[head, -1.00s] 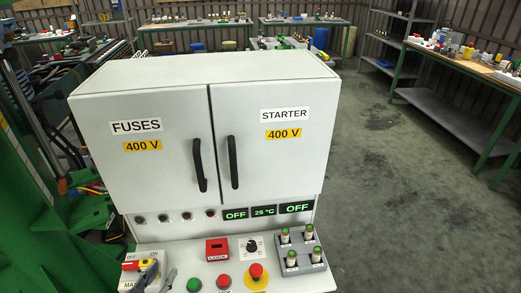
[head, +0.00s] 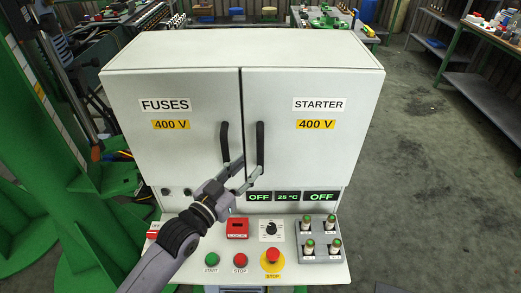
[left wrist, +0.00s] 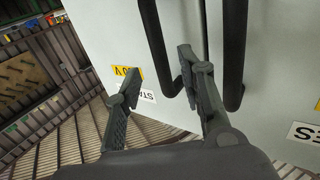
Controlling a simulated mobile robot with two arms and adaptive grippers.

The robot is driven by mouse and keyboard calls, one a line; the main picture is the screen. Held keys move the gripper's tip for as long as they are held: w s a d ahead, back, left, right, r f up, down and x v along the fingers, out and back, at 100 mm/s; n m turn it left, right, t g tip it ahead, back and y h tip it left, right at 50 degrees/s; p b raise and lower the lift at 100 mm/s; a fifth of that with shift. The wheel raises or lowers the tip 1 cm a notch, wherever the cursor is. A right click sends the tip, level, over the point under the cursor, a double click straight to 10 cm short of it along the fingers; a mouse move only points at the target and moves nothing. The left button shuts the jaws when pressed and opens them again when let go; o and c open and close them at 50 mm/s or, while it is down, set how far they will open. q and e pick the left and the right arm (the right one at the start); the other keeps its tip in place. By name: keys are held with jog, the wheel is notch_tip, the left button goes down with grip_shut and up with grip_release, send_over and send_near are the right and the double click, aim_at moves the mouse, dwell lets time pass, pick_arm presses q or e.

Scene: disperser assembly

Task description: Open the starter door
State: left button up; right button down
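The starter door (head: 315,160) is the right-hand door of the white cabinet and is shut. Its black vertical handle (head: 260,143) is near the seam between the doors. My left gripper (head: 247,174) is open at the lower end of this handle. In the left wrist view, which is turned over, the starter handle (left wrist: 154,40) shows between the two spread fingers of the gripper (left wrist: 158,64). I cannot tell whether the fingers touch it. My right gripper is not in view.
The shut fuses door (head: 175,160) is on the left; its handle (head: 224,142) is close beside my left gripper. Below are OFF displays, a green start button (head: 212,258), a red stop button (head: 241,260) and an emergency stop (head: 272,256). Floor (head: 430,160) is clear on the right.

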aim_at(258, 157)
pick_arm(q)
jog(key=p+x, duration=0.1)
jog(key=x, duration=0.5)
jog(key=shift+w+d, duration=0.2)
jog(key=shift+w, duration=0.1)
jog(key=shift+c, duration=0.5)
grip_shut()
